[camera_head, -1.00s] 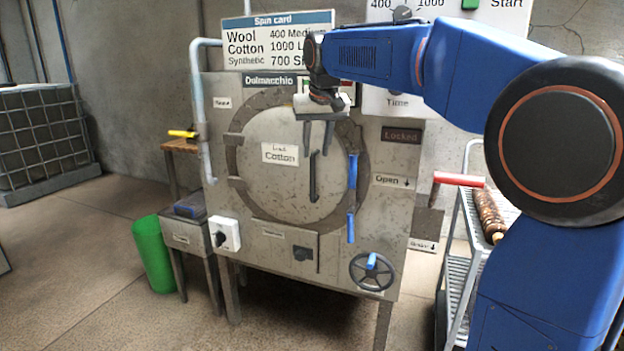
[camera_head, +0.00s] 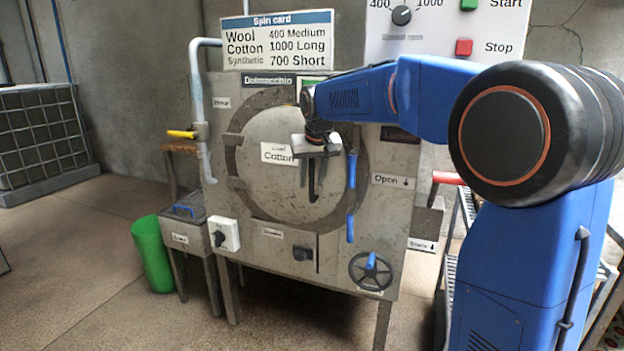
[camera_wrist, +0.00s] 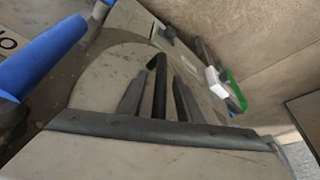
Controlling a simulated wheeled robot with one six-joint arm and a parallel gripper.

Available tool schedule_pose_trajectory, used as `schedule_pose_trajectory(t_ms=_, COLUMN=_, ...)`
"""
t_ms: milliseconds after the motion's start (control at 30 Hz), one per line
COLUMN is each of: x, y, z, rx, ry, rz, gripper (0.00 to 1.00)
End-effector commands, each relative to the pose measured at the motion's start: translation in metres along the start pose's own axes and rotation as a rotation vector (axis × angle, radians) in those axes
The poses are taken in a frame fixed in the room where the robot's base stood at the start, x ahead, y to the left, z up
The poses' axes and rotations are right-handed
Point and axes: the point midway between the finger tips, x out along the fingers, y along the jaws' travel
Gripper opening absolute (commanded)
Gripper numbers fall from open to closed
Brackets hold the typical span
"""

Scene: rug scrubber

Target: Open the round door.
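The round door (camera_head: 275,195) is a grey disc in a dark ring on the front of the machine, flush with it, with hinges at its left. It carries a "Load Cotton" label and a black upright bar handle (camera_head: 314,188). My gripper (camera_head: 316,165) is in front of the door's right half, at the handle's upper part. In the wrist view my gripper (camera_wrist: 160,85) is open, with the black handle (camera_wrist: 158,95) showing between its two fingers; contact cannot be told. A blue lever (camera_head: 351,172) stands at the door's right edge, also in the wrist view (camera_wrist: 40,60).
An "Open" label (camera_head: 393,181) is right of the door. A handwheel (camera_head: 371,270) is below right. A panel (camera_head: 440,30) with Start and Stop buttons is above. A small side table (camera_head: 188,232) and green bin (camera_head: 152,253) stand left. A rack stands right, partly behind my arm.

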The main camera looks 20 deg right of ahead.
Motion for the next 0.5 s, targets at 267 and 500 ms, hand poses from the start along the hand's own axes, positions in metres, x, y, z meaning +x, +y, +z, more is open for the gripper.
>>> schedule_pose_trajectory(t_ms=267, x=-0.0003, y=0.0000, z=0.0001, rx=0.000, ry=0.000, rz=0.000, gripper=0.00)
schedule_pose_trajectory(t_ms=500, x=-0.0009, y=-0.0010, z=0.0009, rx=0.003, ry=0.000, rz=0.001, gripper=0.00)
